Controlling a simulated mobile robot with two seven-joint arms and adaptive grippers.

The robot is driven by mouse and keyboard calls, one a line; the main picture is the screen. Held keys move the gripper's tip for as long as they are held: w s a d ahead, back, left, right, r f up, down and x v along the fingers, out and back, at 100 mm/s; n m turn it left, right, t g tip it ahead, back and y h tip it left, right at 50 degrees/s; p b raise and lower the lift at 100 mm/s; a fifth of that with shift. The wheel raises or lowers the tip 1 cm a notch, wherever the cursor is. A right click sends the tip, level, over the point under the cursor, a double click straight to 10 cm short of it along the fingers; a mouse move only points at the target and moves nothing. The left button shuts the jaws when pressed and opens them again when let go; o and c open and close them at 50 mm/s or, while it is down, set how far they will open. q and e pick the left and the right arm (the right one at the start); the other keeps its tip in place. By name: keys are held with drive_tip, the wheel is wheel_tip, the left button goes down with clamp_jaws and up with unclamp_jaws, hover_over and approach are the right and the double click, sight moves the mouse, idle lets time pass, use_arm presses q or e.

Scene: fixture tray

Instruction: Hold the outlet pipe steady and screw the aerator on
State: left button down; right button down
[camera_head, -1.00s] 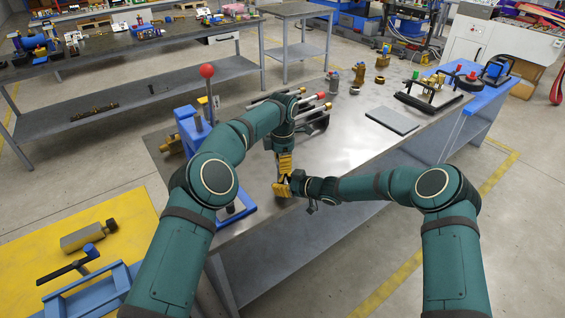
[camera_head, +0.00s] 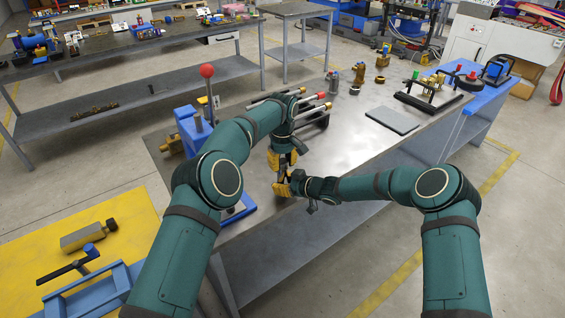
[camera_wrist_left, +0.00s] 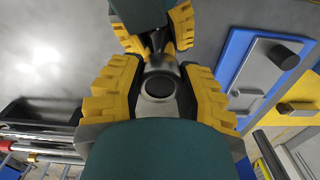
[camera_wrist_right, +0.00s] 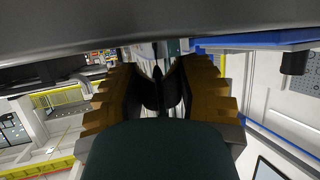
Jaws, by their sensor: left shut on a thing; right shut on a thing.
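My left gripper (camera_head: 282,159) points down above the near part of the bench, with the wrist turned. In the left wrist view its yellow fingers are shut around a short silver cylinder with a dark round end, which looks like the aerator (camera_wrist_left: 158,88). My right gripper (camera_head: 283,184) is just below it, by the bench's front edge. It also shows in the left wrist view (camera_wrist_left: 156,40), in line with the cylinder. It is shut on what seems to be the outlet pipe, mostly hidden by fingers. I cannot see how far the two parts are joined.
A rack of rods with red and silver ends (camera_head: 318,106) stands behind my left gripper. A blue press with a red knob (camera_head: 207,71) is at left. A grey plate (camera_head: 392,121) and small brass fittings (camera_head: 359,73) lie farther right. The bench middle is clear.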

use_arm(q)
drive_tip(key=shift+m, duration=0.9)
drive_tip(key=c, duration=0.7)
unclamp_jaws()
drive_tip(key=shift+r, duration=0.1)
